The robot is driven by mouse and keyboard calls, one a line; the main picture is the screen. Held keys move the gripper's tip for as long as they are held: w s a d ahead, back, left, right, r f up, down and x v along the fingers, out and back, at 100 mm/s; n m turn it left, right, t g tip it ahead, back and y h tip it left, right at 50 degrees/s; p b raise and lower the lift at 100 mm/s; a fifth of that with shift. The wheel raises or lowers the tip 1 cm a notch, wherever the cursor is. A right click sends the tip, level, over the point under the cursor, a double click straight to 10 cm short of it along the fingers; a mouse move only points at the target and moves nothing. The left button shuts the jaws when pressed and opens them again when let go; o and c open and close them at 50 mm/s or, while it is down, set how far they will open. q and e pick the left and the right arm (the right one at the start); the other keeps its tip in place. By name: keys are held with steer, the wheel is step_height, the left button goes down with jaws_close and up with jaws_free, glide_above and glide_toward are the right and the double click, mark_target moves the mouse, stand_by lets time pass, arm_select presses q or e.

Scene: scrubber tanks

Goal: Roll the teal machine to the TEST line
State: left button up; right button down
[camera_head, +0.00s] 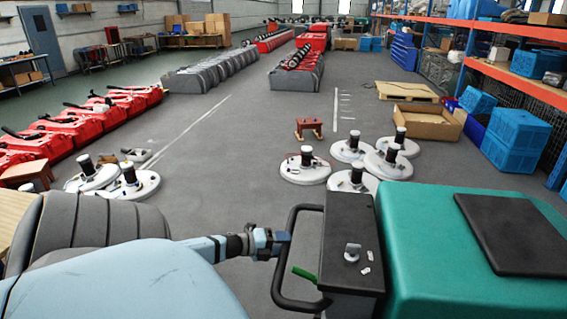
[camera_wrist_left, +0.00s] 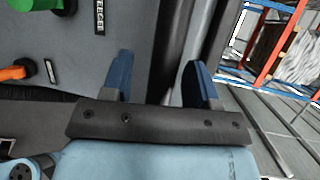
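The teal machine (camera_head: 430,235) stands close in front of me at the lower right of the head view, with a dark control panel (camera_head: 340,225) and a black loop handle (camera_head: 281,275) on its left side. My left gripper (camera_head: 278,238) is at the upper part of this handle. In the left wrist view its two blue fingers (camera_wrist_left: 160,82) are well apart, with a dark bar (camera_wrist_left: 172,50) passing behind or between them. I cannot tell whether they touch it. My right gripper is out of view. White floor lines (camera_head: 187,131) (camera_head: 336,110) lie ahead; I read no TEST marking.
Several round white-based machines (camera_head: 305,168) and a small red-brown stool (camera_head: 309,127) stand ahead. Red machines (camera_head: 70,130) line the left. A cardboard box (camera_head: 427,122), pallet (camera_head: 406,91) and blue crates (camera_head: 515,140) stand at right. The central grey floor (camera_head: 235,165) is free.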

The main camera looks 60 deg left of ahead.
arm_select(q)
steer(key=shift+s, duration=0.1)
steer(key=b+v, duration=0.1)
steer(key=v, duration=1.2)
steer(key=shift+s+a+b, duration=0.15)
steer(key=shift+s+b, duration=0.15)
steer(key=shift+s, duration=0.1)
